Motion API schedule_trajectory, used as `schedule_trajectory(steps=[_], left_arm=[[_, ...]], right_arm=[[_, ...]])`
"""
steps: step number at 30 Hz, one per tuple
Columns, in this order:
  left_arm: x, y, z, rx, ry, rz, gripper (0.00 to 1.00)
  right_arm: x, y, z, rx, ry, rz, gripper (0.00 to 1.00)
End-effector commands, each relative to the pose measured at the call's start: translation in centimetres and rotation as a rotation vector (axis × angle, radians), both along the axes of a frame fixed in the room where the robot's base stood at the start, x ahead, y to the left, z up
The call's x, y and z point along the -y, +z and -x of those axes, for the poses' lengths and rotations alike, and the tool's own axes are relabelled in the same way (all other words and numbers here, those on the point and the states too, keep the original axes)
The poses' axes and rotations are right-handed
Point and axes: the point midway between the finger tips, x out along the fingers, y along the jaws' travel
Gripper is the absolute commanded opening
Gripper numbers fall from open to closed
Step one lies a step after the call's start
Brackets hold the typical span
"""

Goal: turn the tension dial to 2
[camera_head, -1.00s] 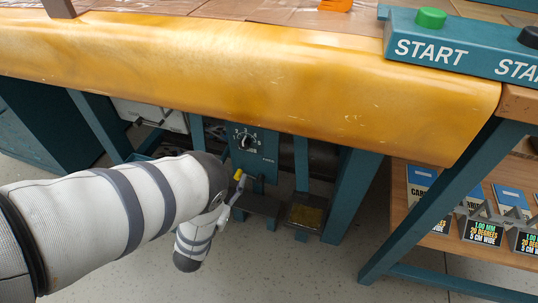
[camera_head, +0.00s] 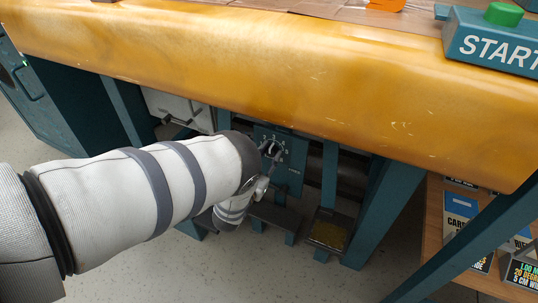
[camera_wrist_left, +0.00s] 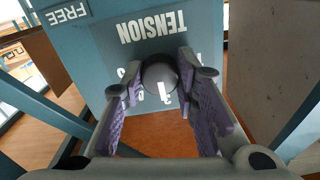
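The tension dial is a dark round knob on a teal box (camera_head: 293,184) under the table in the head view, with numbers around it. In the left wrist view the knob (camera_wrist_left: 158,72) sits below the upside-down word TENSION (camera_wrist_left: 152,26). My left gripper (camera_head: 268,160) is at the box front. In the wrist view its two fingers (camera_wrist_left: 160,75) are apart, one on each side of the knob. I cannot tell whether the fingertips touch it. The fingers hide most of the numbers, so the dial's setting is not readable. My right gripper is out of view.
The yellow-covered table edge (camera_head: 280,75) overhangs the box. Teal legs (camera_head: 378,205) stand to the right. A dark pedal (camera_head: 275,215) and a yellow-topped pedal (camera_head: 328,235) are below. A green START button (camera_head: 504,14) is at upper right, above a wooden shelf with boxes.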

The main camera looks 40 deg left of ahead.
Motion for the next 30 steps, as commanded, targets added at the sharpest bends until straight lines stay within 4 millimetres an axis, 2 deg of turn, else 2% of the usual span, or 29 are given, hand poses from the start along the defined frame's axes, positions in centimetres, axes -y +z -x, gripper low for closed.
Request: schedule_trajectory(steps=[2,14,30], left_arm=[[-0.02,-0.02,0.02,-0.001,0.0,0.0,0.0],[-0.05,0.06,0.02,0.018,0.002,0.074,0.0],[-0.03,0.02,0.05,0.117,0.002,0.49,0.0]], right_arm=[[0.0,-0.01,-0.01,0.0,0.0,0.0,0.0],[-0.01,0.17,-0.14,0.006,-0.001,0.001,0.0],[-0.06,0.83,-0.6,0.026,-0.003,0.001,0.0]])
